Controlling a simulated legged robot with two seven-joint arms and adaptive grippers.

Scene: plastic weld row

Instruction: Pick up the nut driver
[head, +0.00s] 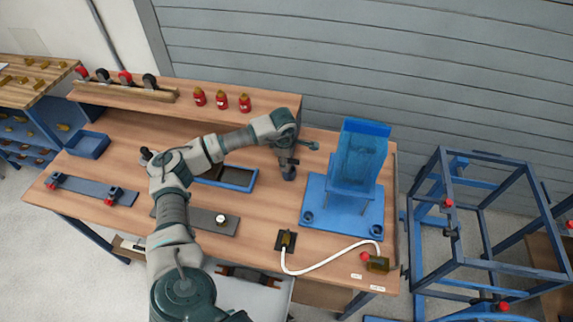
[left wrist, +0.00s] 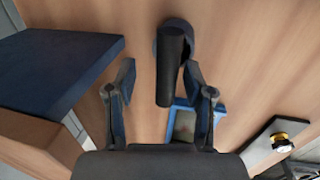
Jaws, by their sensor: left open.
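The nut driver appears to be the dark upright cylinder (left wrist: 172,70) with a round dark blue base in the left wrist view. In the head view its lower part (head: 289,174) shows on the bench beneath my left gripper (head: 288,160). My left gripper is open in the wrist view (left wrist: 158,78), with one finger on each side of the cylinder as seen from the camera. Whether the fingers touch it I cannot tell. My wrist hides its top in the head view. My right gripper is not in view.
A blue-rimmed tray (head: 250,186) lies just left of the gripper. A blue fixture (head: 313,200) stands to the right. A wooden shelf (head: 270,97) with red bottles (head: 221,99) runs behind. A white hose (head: 318,267) crosses the front right. A grey plate (head: 225,229) lies front left.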

